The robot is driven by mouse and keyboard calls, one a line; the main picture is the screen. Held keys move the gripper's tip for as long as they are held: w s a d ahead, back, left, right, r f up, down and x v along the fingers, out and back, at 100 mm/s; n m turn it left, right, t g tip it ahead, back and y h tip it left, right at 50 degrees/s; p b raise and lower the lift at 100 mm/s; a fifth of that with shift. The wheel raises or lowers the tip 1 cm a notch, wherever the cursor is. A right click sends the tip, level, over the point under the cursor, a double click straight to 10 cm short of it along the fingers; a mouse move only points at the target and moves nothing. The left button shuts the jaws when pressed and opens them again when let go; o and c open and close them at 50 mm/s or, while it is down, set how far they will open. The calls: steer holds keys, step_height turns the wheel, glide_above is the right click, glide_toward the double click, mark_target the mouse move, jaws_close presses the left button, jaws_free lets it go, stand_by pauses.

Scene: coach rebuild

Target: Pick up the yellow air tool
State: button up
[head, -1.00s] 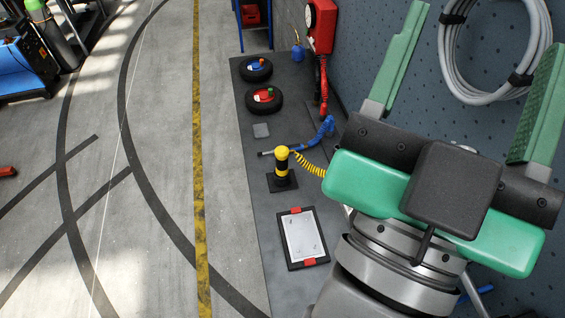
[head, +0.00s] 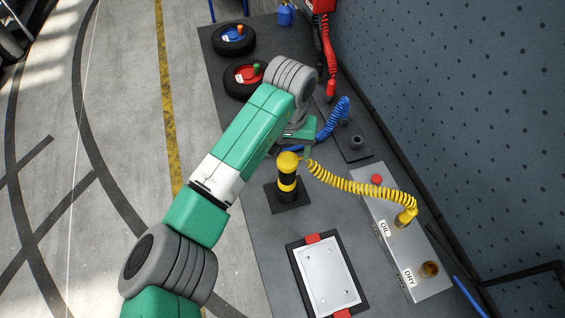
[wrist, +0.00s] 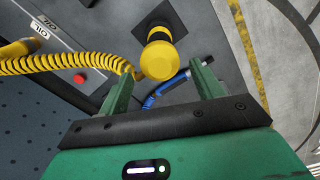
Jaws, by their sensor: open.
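The yellow air tool (head: 288,182) looks like an upright cylinder with a yellow top and yellow and black bands, standing on a dark square pad. A coiled yellow hose (head: 352,186) runs from near its top to a yellow fitting (head: 405,217) at the port marked OIL. My gripper (head: 300,134) is beyond the tool in the head view, mostly hidden by my arm. In the wrist view the fingers of my gripper (wrist: 162,70) are apart and empty. The tool's round yellow top (wrist: 160,58) appears between and just beyond the fingertips, with no clear contact.
The blue coiled hose (head: 335,118) passes close to my gripper. A grey manifold (head: 400,250) with a red button and a DRY port stands at right, beside the dotted wall. A framed plate (head: 325,278) lies in front of the tool.

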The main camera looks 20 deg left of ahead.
mark_target(287, 168)
steer(key=shift+s+d+f, duration=0.15)
steer(key=shift+f, duration=0.85)
step_height(287, 168, down, 6)
steer(key=shift+r+b, duration=0.1)
steer(key=shift+b, duration=0.25)
steer(key=c, duration=1.2)
